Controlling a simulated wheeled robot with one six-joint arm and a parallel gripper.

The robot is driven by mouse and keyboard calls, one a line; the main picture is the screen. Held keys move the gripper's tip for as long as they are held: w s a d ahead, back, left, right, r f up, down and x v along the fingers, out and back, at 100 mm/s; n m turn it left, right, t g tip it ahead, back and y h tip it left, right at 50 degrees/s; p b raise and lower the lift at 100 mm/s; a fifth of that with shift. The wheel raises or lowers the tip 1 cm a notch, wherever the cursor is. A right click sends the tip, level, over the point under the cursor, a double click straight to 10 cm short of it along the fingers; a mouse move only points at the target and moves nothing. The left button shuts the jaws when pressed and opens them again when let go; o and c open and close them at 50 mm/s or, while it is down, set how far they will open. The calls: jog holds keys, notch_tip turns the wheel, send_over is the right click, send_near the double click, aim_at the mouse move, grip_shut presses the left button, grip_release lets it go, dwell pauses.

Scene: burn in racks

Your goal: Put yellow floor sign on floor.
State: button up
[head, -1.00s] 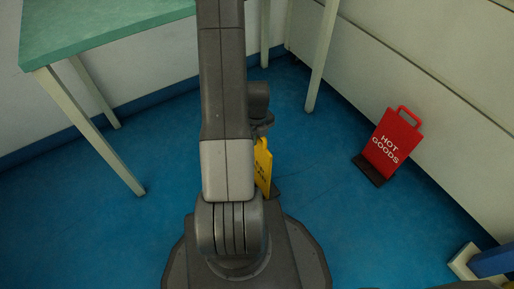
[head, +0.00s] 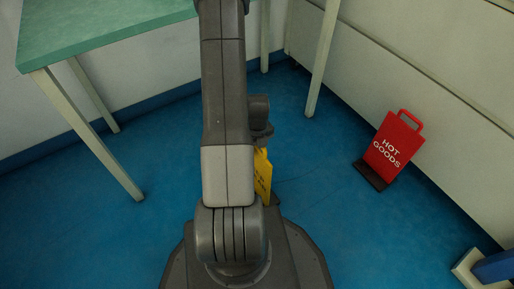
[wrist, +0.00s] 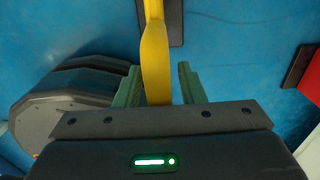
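The yellow floor sign (head: 263,175) shows in the head view just right of my arm, which hides much of it. It looks upright, and a dark base shows at its foot; I cannot tell whether that base rests flat on the floor (head: 330,205). In the wrist view the sign's yellow edge (wrist: 156,60) runs down between the two green fingers of my gripper (wrist: 161,88). A narrow gap shows between the sign and the right finger; the left finger is close beside it. My gripper looks open around the sign's top.
A red "HOT GOODS" sign (head: 393,147) on a dark base stands on the floor near the right wall. A green-topped table (head: 95,32) with pale legs stands at the left. A blue and white object (head: 492,267) lies at the lower right. Open blue floor lies between.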

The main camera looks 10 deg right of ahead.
notch_tip(320, 180, up, 12)
jog(key=p, duration=0.4)
jog(key=shift+r+p, duration=0.15)
jog(key=shift+p, duration=0.15)
